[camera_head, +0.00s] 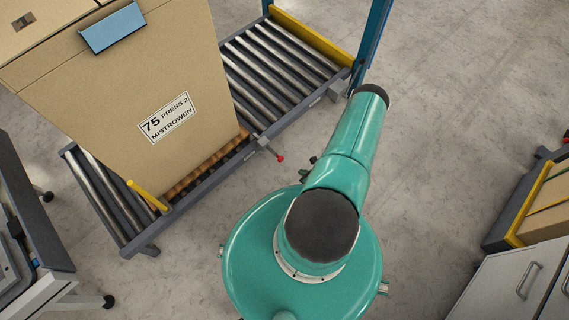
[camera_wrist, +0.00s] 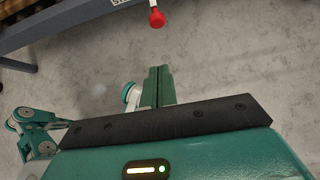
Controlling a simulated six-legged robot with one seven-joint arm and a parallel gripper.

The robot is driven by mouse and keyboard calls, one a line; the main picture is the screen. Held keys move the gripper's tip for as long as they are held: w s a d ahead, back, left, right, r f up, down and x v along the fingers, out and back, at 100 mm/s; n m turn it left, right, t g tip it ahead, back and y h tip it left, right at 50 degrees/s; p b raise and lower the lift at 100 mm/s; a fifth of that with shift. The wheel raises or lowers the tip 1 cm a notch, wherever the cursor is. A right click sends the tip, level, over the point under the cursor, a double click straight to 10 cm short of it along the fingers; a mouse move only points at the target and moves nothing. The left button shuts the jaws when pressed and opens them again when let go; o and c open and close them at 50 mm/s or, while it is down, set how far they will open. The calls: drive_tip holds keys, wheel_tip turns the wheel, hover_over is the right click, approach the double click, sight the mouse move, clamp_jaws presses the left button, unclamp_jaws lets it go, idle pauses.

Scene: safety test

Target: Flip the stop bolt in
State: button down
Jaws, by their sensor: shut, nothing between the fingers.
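A stop bolt with a red knob (camera_head: 281,158) sticks out from the near side rail of the roller conveyor (camera_head: 190,207), in the middle of the head view. The red knob also shows at the top of the wrist view (camera_wrist: 157,18), with a short pale shaft above it. My gripper (camera_wrist: 158,72) is shut and empty, with its green fingers together. In the wrist view its tips lie below the knob, with a clear gap in the picture. In the head view my arm hides most of the gripper.
A large cardboard box (camera_head: 190,85) labelled "75 PRESS 2 MISTROWEN" stands on the conveyor. A yellow bar (camera_head: 147,196) leans at its lower corner. A blue post (camera_head: 371,40) rises at the conveyor's far end. A drawer cabinet (camera_head: 510,285) is at lower right. Concrete floor (camera_head: 450,120) is open between.

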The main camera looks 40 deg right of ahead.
drive_tip(key=shift+d, duration=0.1)
drive_tip(key=w+r+x, duration=0.2)
drive_tip(key=x, duration=1.1)
